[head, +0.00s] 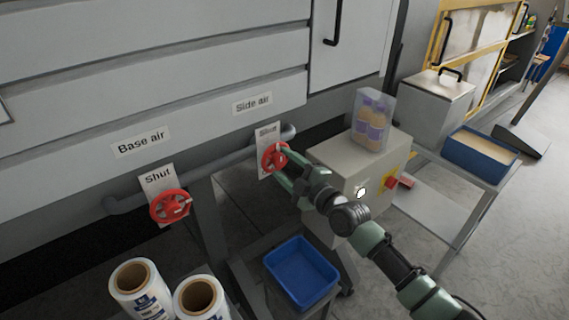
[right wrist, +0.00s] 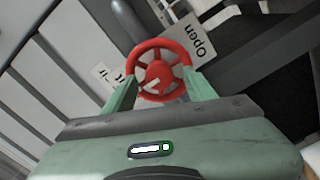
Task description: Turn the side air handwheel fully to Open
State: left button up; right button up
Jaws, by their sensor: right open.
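The red side air handwheel (head: 269,157) is on the pipe under the "Side air" label (head: 252,103). A partly hidden plate behind it reads "Shut" at its top in the head view. My right gripper (head: 284,163) is at this wheel. In the right wrist view, the open fingers of the gripper (right wrist: 160,88) stand on either side of the wheel (right wrist: 158,70); I cannot tell whether they touch the rim. The plate shows "Open" (right wrist: 201,49) at right. My left gripper is out of view.
A second red handwheel (head: 169,206) sits left under "Base air", its plate reading "Shut". A grey box (head: 343,168) with a bottle pack (head: 373,120) stands right of the side air wheel. A blue bin (head: 301,272) and label rolls (head: 140,287) are below.

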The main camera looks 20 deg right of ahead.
jog(key=shift+w, duration=0.15)
grip_shut()
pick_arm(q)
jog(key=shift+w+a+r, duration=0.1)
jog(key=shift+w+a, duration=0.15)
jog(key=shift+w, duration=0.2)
